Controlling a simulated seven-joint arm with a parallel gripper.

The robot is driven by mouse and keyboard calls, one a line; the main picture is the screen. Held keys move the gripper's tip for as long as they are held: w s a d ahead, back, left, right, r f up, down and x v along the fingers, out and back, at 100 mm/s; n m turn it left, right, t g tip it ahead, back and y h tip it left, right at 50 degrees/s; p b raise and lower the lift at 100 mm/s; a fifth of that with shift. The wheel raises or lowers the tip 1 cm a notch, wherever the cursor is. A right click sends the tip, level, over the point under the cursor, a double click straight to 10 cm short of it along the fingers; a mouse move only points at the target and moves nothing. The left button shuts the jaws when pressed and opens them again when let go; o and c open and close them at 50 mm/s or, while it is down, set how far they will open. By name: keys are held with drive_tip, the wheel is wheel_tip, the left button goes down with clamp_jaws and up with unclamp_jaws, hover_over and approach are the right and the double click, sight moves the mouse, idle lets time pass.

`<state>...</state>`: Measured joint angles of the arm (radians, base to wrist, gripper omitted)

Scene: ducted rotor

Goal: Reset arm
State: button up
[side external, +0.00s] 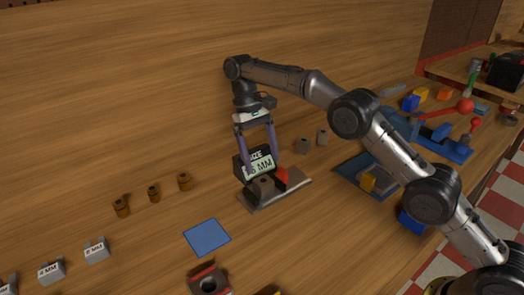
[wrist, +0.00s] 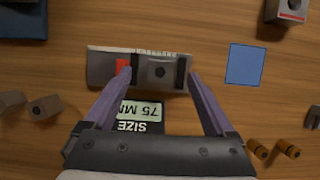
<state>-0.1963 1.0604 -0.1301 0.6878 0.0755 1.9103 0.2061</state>
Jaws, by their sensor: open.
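My gripper (side external: 259,158) is open, with its two purple fingers pointing down over the measuring device (side external: 290,188). In the wrist view my gripper (wrist: 160,74) has its fingertips apart, one on each side of a grey block with a dark hole (wrist: 160,72). I see no clear contact with the block. The block sits on the device, and a red part (wrist: 122,69) is beside it. A black sign (side external: 258,164) stands at the device; it reads SIZE 75 MM in the wrist view (wrist: 140,115).
A blue square (side external: 207,237) lies on the wooden table. Several brown cylinders (side external: 153,193) and labelled grey blocks (side external: 96,250) are at left. Grey pieces (side external: 303,146) stand behind the device. A blue tray (side external: 352,172) and blue machine with red-knobbed levers (side external: 448,142) are at right.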

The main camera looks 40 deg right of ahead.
drive_tip(key=shift+d+r, duration=0.1)
drive_tip(key=shift+r, duration=0.85)
drive_tip(key=s+d+r+m+t, duration=0.15)
drive_tip(key=s+d+r, duration=0.25)
drive_tip(key=s+r, duration=0.55)
drive_tip(key=s+d+r+n+t, duration=0.1)
drive_tip(key=s+d+r+t, duration=0.25)
drive_tip(key=s+r, duration=0.65)
drive_tip(key=s+d+t, duration=0.3)
drive_tip(key=s, duration=0.9)
drive_tip(key=s+d+f+t, duration=0.1)
drive_tip(key=s+f, duration=0.3)
drive_tip(key=f, duration=0.9)
drive_tip(key=shift+d+t, duration=0.15)
drive_tip(key=shift+t, duration=0.45)
